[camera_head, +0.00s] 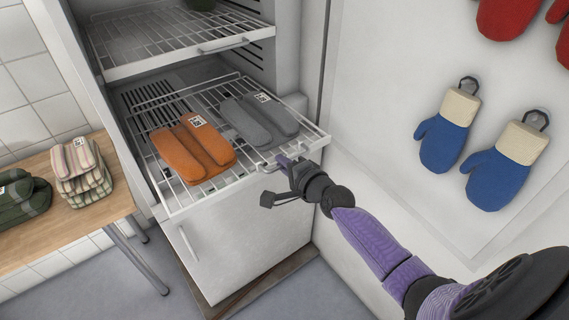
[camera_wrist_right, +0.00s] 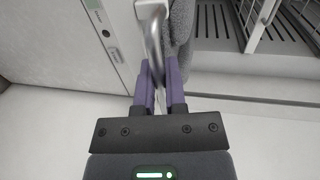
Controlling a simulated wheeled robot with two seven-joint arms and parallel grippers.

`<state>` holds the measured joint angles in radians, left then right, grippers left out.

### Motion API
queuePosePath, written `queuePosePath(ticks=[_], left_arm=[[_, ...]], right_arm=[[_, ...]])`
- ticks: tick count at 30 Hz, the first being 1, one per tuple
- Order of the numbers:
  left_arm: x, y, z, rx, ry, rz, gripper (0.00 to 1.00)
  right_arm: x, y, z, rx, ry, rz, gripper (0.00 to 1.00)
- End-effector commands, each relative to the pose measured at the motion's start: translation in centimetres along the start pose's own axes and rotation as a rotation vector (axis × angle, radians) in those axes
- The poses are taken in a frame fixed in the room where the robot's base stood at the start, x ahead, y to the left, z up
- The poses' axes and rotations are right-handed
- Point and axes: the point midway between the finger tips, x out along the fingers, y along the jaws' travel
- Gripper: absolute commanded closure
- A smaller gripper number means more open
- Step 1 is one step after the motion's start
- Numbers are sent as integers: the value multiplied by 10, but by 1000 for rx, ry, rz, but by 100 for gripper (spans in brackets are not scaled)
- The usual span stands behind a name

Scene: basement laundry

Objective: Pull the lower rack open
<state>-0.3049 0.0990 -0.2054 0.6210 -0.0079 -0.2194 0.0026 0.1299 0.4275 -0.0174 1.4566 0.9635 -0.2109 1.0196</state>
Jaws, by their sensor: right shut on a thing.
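The lower rack (camera_head: 180,203) is a white wire shelf in the tall white cabinet, and its front edge reaches out past the cabinet front. An orange folded cloth (camera_head: 192,150) and a grey folded cloth (camera_head: 260,117) lie on it. My right gripper (camera_head: 287,165) is at the rack's front edge, shut on the metal handle. In the right wrist view the handle (camera_wrist_right: 152,28) runs between the purple fingers (camera_wrist_right: 158,85). My left gripper is not in view.
An upper wire rack (camera_head: 165,50) is above, inside the cabinet. A wooden table (camera_head: 75,220) with folded cloths stands at left. Blue mitts (camera_head: 441,143) and red mitts (camera_head: 505,15) hang on the white panel at right.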

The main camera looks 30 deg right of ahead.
Motion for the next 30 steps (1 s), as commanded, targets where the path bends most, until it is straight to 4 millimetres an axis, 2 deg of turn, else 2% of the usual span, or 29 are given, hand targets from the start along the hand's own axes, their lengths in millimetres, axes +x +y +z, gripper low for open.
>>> queuePosePath(ticks=[11,12,15,16,25,30], left_arm=[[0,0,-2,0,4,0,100],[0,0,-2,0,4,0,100],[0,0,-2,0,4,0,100],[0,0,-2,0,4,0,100],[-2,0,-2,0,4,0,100],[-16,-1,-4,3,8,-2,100]], right_arm=[[0,1,0,0,-1,2,100],[0,1,0,0,-1,2,77],[0,0,0,0,-1,1,56],[0,0,0,0,-1,1,53],[-4,0,0,0,0,1,53],[-36,-2,0,-2,-1,4,53]])
